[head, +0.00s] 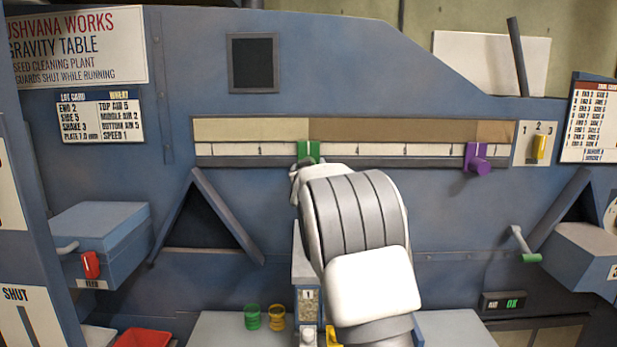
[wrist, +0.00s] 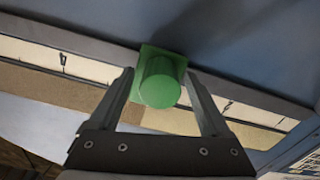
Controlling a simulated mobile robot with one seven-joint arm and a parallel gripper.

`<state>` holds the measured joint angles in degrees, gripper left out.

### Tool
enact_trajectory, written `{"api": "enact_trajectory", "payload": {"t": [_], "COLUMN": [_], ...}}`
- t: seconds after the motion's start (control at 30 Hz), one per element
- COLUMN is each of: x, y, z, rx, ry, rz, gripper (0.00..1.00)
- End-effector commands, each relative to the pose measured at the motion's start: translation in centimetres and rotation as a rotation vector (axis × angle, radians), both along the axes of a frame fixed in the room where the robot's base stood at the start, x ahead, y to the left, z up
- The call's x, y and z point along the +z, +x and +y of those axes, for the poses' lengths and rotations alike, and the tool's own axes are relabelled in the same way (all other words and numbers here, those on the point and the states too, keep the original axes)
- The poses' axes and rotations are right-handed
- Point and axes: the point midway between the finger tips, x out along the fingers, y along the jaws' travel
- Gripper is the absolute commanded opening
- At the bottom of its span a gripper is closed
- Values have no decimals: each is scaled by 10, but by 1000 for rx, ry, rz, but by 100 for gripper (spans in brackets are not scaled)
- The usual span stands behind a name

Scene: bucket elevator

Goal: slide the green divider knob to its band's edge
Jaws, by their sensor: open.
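The green divider knob (head: 308,151) sits on the long scale rail (head: 420,151) in the head view, near where the light tan band (head: 250,129) meets the darker tan band (head: 390,131). My arm hides its lower part. In the wrist view the green knob (wrist: 160,82) is a round peg on a square green plate. My gripper (wrist: 160,88) is open, with one finger on each side of the knob and a visible gap at both sides. In the head view my gripper (head: 300,178) is mostly hidden behind my wrist.
A purple divider knob (head: 477,160) sits farther right on the same rail. A yellow switch (head: 539,147) marked 1 to 3 is beyond the rail's right end. A blue box with a red handle (head: 91,265) stands at left. The rail between the two knobs is clear.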

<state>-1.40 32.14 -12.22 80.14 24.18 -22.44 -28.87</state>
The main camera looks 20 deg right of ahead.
Motion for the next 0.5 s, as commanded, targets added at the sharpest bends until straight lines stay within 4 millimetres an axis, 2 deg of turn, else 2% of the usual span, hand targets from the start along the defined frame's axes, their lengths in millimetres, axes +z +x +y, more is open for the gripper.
{"api": "enact_trajectory", "payload": {"t": [0.5], "x": [0], "y": [-83], "z": [27], "rx": [1], "ry": [1], "rz": [-2], "gripper": [81]}}
